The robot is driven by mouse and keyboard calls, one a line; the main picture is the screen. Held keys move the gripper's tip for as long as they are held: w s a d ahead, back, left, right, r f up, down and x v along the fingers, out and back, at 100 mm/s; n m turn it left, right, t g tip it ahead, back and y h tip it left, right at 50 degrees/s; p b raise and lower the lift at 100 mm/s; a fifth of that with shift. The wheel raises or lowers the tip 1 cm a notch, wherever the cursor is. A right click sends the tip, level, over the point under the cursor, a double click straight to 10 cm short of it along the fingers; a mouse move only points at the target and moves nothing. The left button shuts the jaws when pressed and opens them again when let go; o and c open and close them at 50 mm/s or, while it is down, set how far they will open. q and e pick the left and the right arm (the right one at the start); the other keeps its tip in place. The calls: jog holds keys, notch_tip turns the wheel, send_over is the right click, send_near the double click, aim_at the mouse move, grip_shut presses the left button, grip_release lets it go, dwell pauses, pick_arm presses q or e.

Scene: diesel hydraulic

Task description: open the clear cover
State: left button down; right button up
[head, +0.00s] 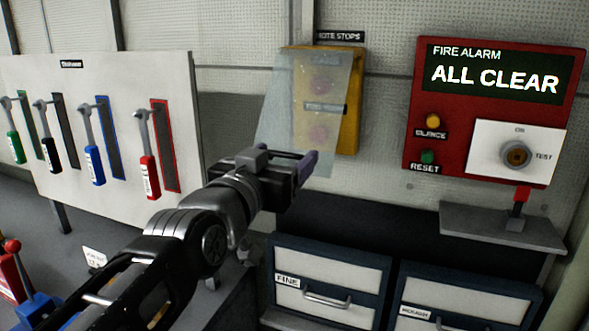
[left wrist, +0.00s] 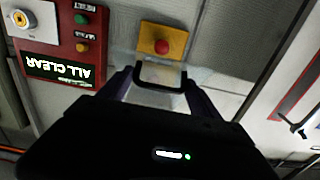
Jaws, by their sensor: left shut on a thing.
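The clear cover (head: 290,110) is a see-through panel over the front of the yellow box (head: 349,120). Its top is near the top of the box, and its lower part stands out from the box toward the lower left. Two reddish buttons show dimly through it. My left gripper (head: 305,166) is shut on the cover's lower edge. In the left wrist view, the picture is upside down; the yellow box (left wrist: 150,33) with one red button lies beyond the fingers, and the cover (left wrist: 160,76) shows between them. My right gripper is not in view.
A red fire alarm panel (head: 420,110) is on the wall to the right, above a small grey shelf (head: 490,228) with a red-topped switch. A white lever board (head: 100,75) stands at left. Drawers (head: 330,268) sit below the box. A dark recess lies under the gripper.

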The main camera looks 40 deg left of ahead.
pick_arm(q)
jog(key=s+d+r+g+h+p, duration=0.1)
jog(key=s+r+g+p, duration=0.2)
jog(key=r, duration=0.5)
jog(key=s+d+r+g+h+p, duration=0.1)
jog(key=s+r+g+p, duration=0.1)
jog(key=r+p, duration=0.2)
jog(key=shift+s+r+g, duration=0.4)
jog(key=shift+r, duration=1.5)
jog(key=c, duration=0.5)
grip_release()
jog(key=shift+o, duration=0.4)
jog(key=shift+w+f, duration=0.1)
jog(key=shift+w, duration=0.15)
jog(key=v, duration=0.8)
